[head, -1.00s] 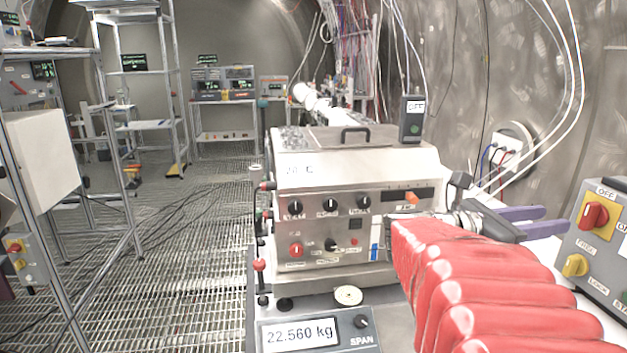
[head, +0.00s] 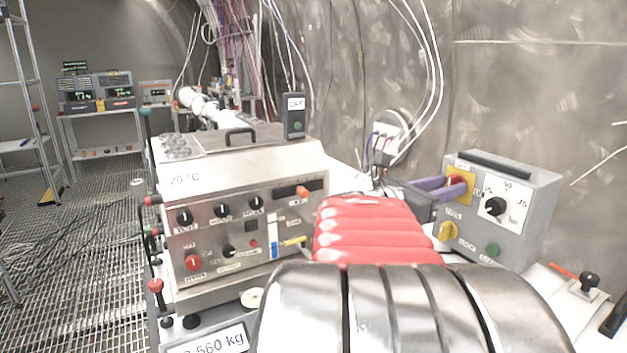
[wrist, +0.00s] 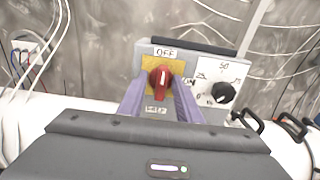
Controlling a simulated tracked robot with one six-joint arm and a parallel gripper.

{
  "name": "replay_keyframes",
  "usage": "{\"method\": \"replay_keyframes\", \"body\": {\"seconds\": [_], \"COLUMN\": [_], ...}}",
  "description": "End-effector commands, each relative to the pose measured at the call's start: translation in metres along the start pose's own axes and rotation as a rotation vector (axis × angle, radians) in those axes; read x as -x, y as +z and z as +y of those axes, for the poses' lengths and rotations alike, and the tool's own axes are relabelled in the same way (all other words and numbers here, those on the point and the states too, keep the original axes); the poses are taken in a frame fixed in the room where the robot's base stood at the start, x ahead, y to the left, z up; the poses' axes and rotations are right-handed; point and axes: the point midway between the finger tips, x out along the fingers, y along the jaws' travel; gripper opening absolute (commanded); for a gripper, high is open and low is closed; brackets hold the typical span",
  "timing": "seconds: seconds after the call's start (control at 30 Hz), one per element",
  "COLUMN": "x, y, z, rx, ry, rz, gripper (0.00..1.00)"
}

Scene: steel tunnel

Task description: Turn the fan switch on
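A grey control box (head: 535,225) stands at the right. Its red rotary knob (wrist: 161,77) sits on a yellow plate, with an OFF label (wrist: 165,53) above it. The knob's handle looks upright in the wrist view; in the head view the knob (head: 456,181) is partly covered. No fan label is legible, so I cannot tell for certain which control is the fan switch. My gripper (wrist: 160,87) has purple fingers spread on either side of the red knob. They are apart, and contact with the knob is not clear. The gripper also shows in the head view (head: 452,186).
The box also carries a black dial (head: 495,206), a yellow knob (head: 447,231) and a green button (head: 492,250). A steel machine (head: 240,185) stands to the left, with a small dark OFF-labelled box (head: 294,117) on top. White cables hang along the wall behind.

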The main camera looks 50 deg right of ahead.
Motion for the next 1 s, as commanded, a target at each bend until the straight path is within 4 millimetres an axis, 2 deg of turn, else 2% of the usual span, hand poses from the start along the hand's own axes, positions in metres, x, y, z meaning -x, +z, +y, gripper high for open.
{"method": "replay_keyframes", "body": {"seconds": [0.2, 0.63, 0.77, 0.8, 1.0], "x": [0.0, 0.001, 0.001, 0.016, 0.003], "y": [0.0, 0.0, 0.0, 0.001, 0.001], "z": [0.0, 0.001, 0.002, -0.003, 0.003], "rx": [0.0, 0.0, 0.0, -0.002, -0.011], "ry": [0.001, 0.003, 0.005, 0.011, 0.008], "rz": [0.0, 0.0, 0.0, -0.001, -0.001], "gripper": [0.31, 0.0, 0.0, 0.0, 0.0]}}
